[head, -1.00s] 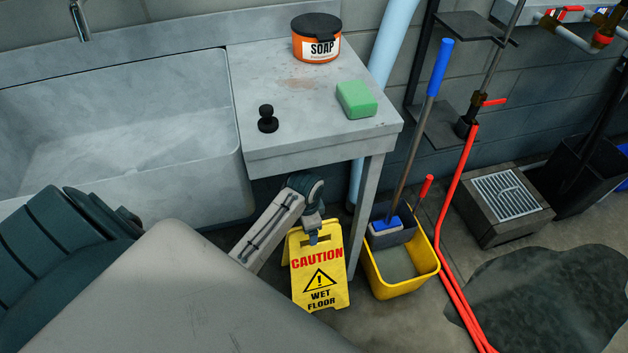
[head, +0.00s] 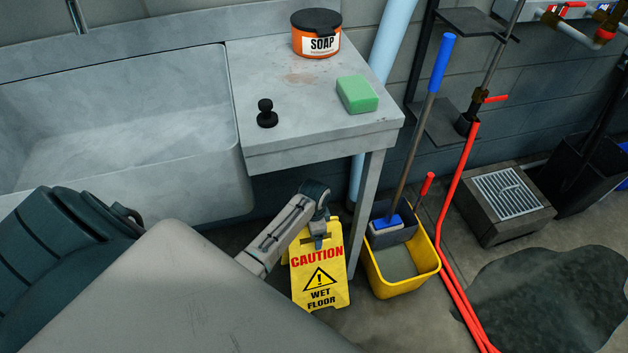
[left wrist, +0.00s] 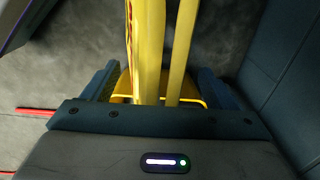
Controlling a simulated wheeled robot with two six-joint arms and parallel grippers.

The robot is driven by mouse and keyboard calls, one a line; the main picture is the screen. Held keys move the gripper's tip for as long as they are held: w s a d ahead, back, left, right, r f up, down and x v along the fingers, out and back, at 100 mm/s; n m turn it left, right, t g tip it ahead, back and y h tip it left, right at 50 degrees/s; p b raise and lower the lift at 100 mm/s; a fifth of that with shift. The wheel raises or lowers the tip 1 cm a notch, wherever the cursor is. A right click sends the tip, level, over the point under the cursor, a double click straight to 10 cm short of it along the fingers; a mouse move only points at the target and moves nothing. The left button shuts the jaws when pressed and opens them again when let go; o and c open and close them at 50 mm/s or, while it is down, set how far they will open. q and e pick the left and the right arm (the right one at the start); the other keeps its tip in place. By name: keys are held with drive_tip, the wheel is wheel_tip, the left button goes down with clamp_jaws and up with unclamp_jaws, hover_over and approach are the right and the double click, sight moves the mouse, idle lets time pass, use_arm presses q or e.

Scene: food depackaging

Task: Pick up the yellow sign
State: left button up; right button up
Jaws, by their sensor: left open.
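The yellow caution sign (head: 321,277) stands upright on the floor below the sink counter, its wet floor text facing me. My left gripper (head: 319,240) is at the top edge of the sign in the head view, pointing down. In the left wrist view the sign's two yellow panels (left wrist: 148,50) run between the open fingers of the left gripper (left wrist: 155,88), with a gap showing on both sides. The gripper partly hides the sign's top. My right gripper is not in view.
A yellow mop bucket (head: 405,283) stands just right of the sign, with a blue-handled mop (head: 437,75) in it. The counter leg (head: 366,200) is close behind. Red hoses (head: 451,250) and a dark puddle (head: 555,300) lie farther right.

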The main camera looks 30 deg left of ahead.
use_arm(q)
drive_tip(key=shift+f, duration=0.45)
clamp_jaws()
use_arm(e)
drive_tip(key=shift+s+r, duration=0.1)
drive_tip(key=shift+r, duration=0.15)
use_arm(q)
drive_tip(key=shift+r, duration=0.2)
